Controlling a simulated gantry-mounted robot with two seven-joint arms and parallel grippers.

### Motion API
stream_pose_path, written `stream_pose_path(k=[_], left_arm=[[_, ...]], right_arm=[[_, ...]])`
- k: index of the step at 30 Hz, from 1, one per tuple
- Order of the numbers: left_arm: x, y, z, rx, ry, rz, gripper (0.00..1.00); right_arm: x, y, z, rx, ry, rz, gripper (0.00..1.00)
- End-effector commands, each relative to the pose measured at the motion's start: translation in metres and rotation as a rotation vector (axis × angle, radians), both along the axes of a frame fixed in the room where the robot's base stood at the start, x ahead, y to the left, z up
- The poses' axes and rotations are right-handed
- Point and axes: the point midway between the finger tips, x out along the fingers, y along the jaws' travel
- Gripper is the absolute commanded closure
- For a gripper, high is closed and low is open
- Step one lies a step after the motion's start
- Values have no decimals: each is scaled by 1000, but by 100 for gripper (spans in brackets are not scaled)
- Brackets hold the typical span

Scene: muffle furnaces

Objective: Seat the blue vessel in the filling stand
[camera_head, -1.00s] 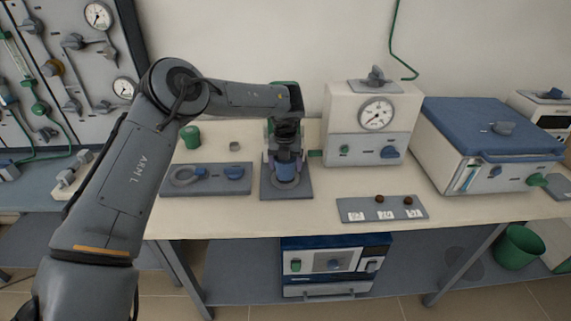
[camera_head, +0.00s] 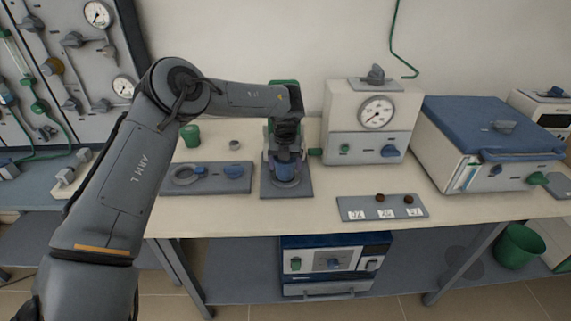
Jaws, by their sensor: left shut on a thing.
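The blue vessel (camera_head: 285,171) is at the filling stand (camera_head: 304,188), a grey base plate with a post and a green top. The vessel appears upright and low over the plate. Whether it rests fully in its seat cannot be told. My left gripper (camera_head: 284,155) points down from above and is shut on the vessel's upper part. The gripper and wrist hide the vessel's top and part of the stand. My right gripper is not in view.
A grey plate with a ring and blue lid (camera_head: 206,178) lies left of the stand. A green cup (camera_head: 190,136) and small grey cup (camera_head: 235,145) stand behind it. A white gauge box (camera_head: 343,145) is close on the right. A numbered plate (camera_head: 382,208) lies in front.

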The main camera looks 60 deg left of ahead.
Motion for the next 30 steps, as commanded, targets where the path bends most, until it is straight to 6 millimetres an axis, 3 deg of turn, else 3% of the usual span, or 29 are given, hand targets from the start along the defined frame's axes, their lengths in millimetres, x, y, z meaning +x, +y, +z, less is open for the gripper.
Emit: stream_pose_path(k=[30], left_arm=[[1,0,-5,1,-3,0,69]], right_arm=[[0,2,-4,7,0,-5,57]])
